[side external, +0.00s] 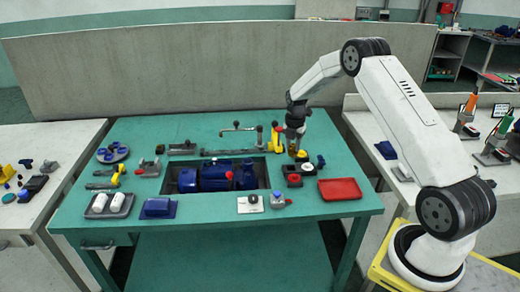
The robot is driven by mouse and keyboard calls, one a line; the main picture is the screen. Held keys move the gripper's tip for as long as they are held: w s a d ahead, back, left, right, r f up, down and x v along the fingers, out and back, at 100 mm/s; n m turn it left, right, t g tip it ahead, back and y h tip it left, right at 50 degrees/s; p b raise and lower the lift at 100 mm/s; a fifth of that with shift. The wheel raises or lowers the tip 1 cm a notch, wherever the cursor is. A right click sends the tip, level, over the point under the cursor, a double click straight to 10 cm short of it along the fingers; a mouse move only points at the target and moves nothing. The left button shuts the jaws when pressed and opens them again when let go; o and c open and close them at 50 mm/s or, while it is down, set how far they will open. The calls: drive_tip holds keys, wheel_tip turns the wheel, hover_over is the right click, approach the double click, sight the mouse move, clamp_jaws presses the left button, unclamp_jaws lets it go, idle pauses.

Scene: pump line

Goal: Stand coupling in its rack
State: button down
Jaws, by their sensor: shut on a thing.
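My gripper (297,147) points down over the back right part of the green table. It is shut on a small, brassy-yellow piece, which I take to be the coupling (302,154); the fingers hide much of it. Below and slightly in front is a dark block with red parts (293,181), which may be the rack. The coupling appears above this block, but I cannot tell whether they touch. A dark blue knob-like part (320,161) stands just right of the coupling.
A blue pump (205,178) sits in the recess left of my gripper. Red and yellow upright handles (276,138) stand close on the left. A red tray (339,189) lies at the right front.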

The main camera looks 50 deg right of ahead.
sight(293, 151)
drive_tip(key=shift+f, duration=0.25)
drive_tip(key=shift+f, duration=0.2)
drive_tip(key=shift+f, duration=2.2)
drive_tip(key=shift+f, duration=0.7)
idle(1.8)
drive_tip(key=shift+c, duration=1.7)
unclamp_jaws()
drive_tip(key=shift+r, duration=3)
